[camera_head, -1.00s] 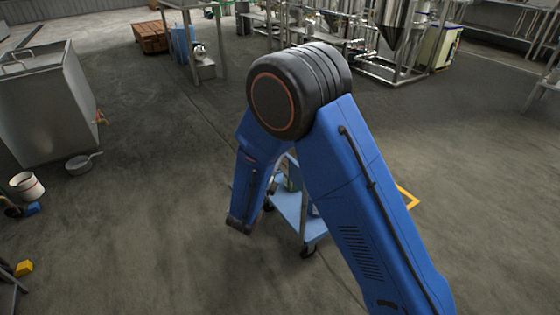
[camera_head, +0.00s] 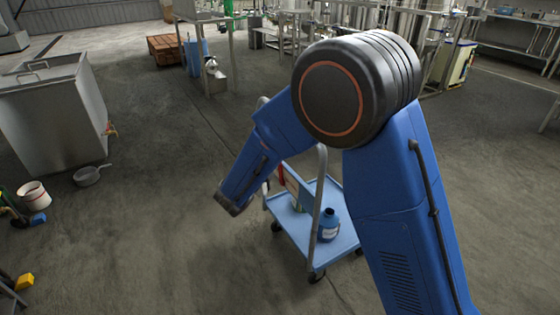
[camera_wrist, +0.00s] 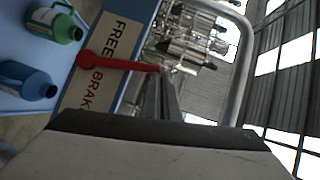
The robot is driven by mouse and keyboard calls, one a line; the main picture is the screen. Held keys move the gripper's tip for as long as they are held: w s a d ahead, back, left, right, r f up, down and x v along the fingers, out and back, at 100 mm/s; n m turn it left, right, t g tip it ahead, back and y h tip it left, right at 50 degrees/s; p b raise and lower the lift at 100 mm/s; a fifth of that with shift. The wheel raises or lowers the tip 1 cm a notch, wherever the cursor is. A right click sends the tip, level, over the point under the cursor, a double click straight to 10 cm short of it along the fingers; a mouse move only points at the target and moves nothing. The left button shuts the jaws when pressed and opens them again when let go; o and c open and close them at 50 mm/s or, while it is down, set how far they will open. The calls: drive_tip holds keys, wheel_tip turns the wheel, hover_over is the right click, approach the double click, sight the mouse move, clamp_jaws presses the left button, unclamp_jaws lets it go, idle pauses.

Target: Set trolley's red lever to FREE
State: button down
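The blue trolley (camera_head: 340,240) stands below and behind my arm in the head view, partly hidden by it. Its red lever shows as a small red piece (camera_head: 281,176) there. In the wrist view the red lever (camera_wrist: 115,63) runs from its pivot at left to its tip near my fingers. It lies across the sign panel between the word FREE (camera_wrist: 116,36) and the partly covered word BRAKE (camera_wrist: 88,90). My gripper (camera_wrist: 165,74) has its narrow fingers close together, apparently shut. The fingertips are at the lever's tip; whether they touch cannot be told.
The trolley carries a blue bottle (camera_head: 329,224); the wrist view also shows a green bottle (camera_wrist: 55,25). The trolley's grey handle (camera_wrist: 242,60) rises beside the panel. A steel tank (camera_head: 50,115) and a pan (camera_head: 90,175) are at left. Floor between is clear.

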drive_tip(key=shift+w+a+f, duration=0.15)
drive_tip(key=shift+w+a, duration=0.35)
drive_tip(key=shift+w, duration=0.25)
drive_tip(key=shift+w+a+f, duration=0.1)
drive_tip(key=shift+w+a, duration=0.45)
drive_tip(key=shift+w, duration=0.25)
drive_tip(key=shift+w+a+f, duration=0.15)
drive_tip(key=shift+w+a, duration=0.35)
drive_tip(key=shift+w, duration=0.25)
drive_tip(key=s+a+r, duration=0.3)
drive_tip(key=s+r, duration=0.3)
drive_tip(key=s, duration=0.4)
drive_tip(key=shift+s+a+r, duration=0.3)
drive_tip(key=shift+a+r, duration=0.1)
